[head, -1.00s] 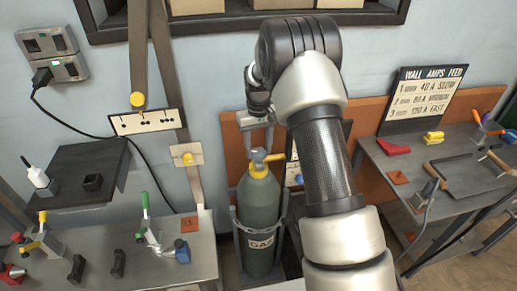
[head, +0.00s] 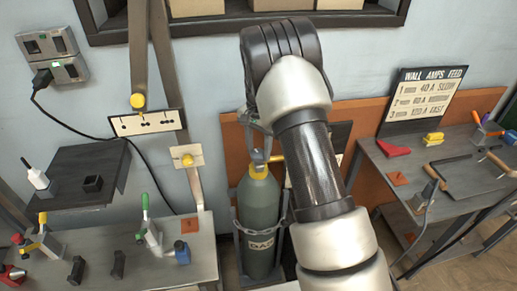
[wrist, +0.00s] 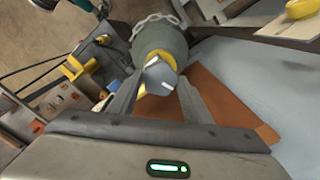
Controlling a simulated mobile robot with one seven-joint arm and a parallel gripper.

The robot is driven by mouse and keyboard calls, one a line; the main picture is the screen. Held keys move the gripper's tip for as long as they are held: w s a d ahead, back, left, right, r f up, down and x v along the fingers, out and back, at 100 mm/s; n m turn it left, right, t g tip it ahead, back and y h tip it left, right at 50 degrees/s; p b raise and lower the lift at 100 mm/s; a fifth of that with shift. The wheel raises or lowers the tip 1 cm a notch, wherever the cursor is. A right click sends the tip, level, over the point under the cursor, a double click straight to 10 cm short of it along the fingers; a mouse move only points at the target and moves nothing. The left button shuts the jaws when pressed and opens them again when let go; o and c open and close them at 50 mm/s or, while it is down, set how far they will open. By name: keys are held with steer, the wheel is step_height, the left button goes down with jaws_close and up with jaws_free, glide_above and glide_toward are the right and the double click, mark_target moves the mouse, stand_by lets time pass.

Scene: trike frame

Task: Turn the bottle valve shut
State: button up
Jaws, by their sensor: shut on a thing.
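The grey-green gas bottle (head: 257,205) stands upright in a metal rack against the orange-brown panel, with a label low on its front. Its yellow valve (head: 275,158) is on top, partly hidden by my gripper (head: 259,157), which reaches down from above. In the wrist view, my gripper (wrist: 158,82) has one finger on each side of the valve's grey and yellow head (wrist: 157,77) and is shut on it. The bottle's shoulder (wrist: 160,38) shows beyond, with a chain around it. How far the valve is turned cannot be told.
A bench (head: 200,262) with clamps and small blocks stands at the left. Another bench (head: 455,165) with tools stands at the right, under a wall sign (head: 427,95). A shelf with boxes hangs above. My arm covers part of the panel.

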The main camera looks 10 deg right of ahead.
mark_target(258, 153)
steer(key=shift+m, duration=2.1)
steer(key=o, duration=1)
steer(key=shift+o, duration=0.2)
step_height(258, 153, up, 18)
steer(key=p, duration=0.1)
steer(key=shift+f, duration=0.25)
